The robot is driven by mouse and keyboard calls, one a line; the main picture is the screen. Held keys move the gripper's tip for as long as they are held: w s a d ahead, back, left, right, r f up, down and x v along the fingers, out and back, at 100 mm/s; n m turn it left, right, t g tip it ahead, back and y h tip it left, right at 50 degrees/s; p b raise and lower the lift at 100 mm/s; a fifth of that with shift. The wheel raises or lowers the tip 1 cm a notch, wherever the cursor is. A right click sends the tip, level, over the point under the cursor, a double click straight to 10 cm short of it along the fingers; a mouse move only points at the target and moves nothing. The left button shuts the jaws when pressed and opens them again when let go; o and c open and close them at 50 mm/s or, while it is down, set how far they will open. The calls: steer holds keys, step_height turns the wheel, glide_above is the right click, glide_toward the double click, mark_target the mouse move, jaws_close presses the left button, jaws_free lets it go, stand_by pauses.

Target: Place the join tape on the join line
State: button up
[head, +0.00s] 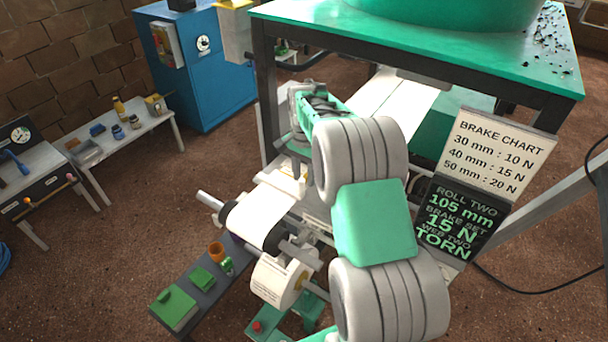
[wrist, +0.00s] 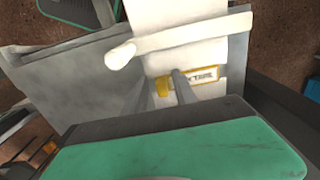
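In the wrist view, the join tape (wrist: 207,76) is a pale strip with a yellow border and dark lettering, partly hidden by a finger. A yellow tab (wrist: 162,88) shows at its left end. My gripper (wrist: 163,78) points down at this end, its two grey fingers apart with the tab between them. I cannot tell whether they touch it. In the head view my gripper (head: 303,178) is low over the machine, beside the white paper web (head: 262,213). I cannot make out the join line.
A white roller or bar (wrist: 180,40) crosses the paper close beyond my fingers. A paper roll (head: 280,280) sits at the machine's front, beside a narrow dark bench (head: 205,300) with green items. A brake chart board (head: 490,155) stands right of my arm. The green-topped table (head: 330,25) is behind.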

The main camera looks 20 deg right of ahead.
steer(key=shift+r, duration=0.15)
step_height(320, 180, up, 12)
steer(key=b, duration=0.2)
steer(key=s+a+r+n+t, duration=0.1)
steer(key=s+a+r+n, duration=0.1)
steer(key=s+a, duration=0.2)
steer(key=s+a+f+n+t, duration=0.1)
steer(key=s+a+n, duration=0.3)
steer(key=s, duration=0.5)
steer(key=s+a+f+n+t, duration=0.2)
steer(key=s+a+f+n, duration=0.2)
steer(key=s, duration=0.5)
steer(key=shift+s+n, duration=0.3)
steer(key=shift+n, duration=0.4)
